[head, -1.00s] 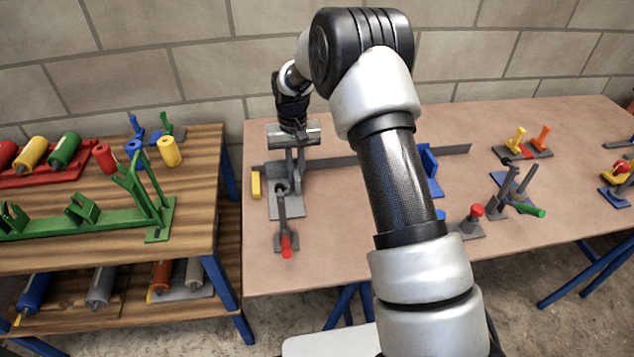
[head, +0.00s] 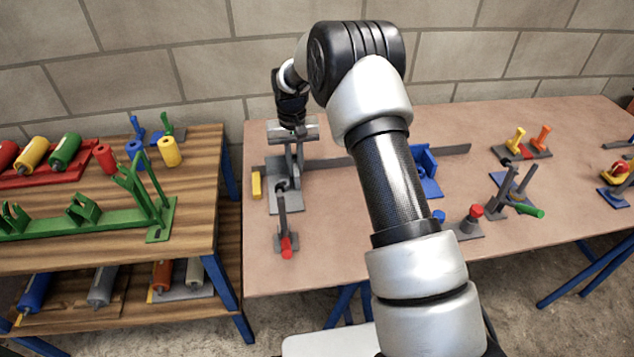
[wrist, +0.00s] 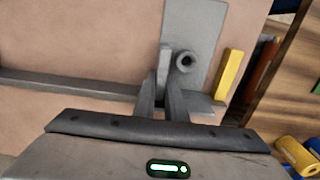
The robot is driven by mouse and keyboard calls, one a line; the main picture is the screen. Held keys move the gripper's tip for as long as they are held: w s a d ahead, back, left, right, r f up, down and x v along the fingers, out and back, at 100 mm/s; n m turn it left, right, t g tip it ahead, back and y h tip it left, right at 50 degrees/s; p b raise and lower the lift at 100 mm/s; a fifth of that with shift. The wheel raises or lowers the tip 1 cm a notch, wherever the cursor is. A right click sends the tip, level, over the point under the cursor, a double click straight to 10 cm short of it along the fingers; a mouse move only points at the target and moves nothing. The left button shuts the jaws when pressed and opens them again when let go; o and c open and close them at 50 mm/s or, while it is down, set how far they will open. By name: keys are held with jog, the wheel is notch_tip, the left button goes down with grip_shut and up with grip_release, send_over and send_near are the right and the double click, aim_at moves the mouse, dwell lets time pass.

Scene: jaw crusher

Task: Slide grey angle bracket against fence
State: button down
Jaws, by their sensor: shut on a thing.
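The grey angle bracket (head: 286,203) stands on the table at its left end, with its flat base plate down and an upright part. My gripper (head: 296,158) reaches down from behind and is shut on the bracket's upright part. The wrist view shows the fingers (wrist: 165,102) at the upright, beside a round boss, with the base plate (wrist: 192,30) beyond. The fence (head: 345,161), a long low grey bar, runs across the table by the bracket; it also shows in the wrist view (wrist: 65,84). The fingers partly hide where bracket and fence meet, so I cannot tell whether they touch.
A yellow block (head: 256,185) stands just left of the bracket. A grey lever piece with a red tip (head: 287,247) stands in front. A blue bracket (head: 424,172) is right, partly behind my arm. A wooden shelf unit (head: 195,205) stands left. The table's middle front is clear.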

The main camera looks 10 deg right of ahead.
jog(key=shift+w+a+r, duration=0.1)
jog(key=shift+a, duration=0.05)
dwell(0.3)
jog(key=shift+a, duration=0.9)
jog(key=c, duration=1.7)
grip_release()
jog(key=shift+r+p, duration=2.6)
jog(key=shift+r, duration=1.35)
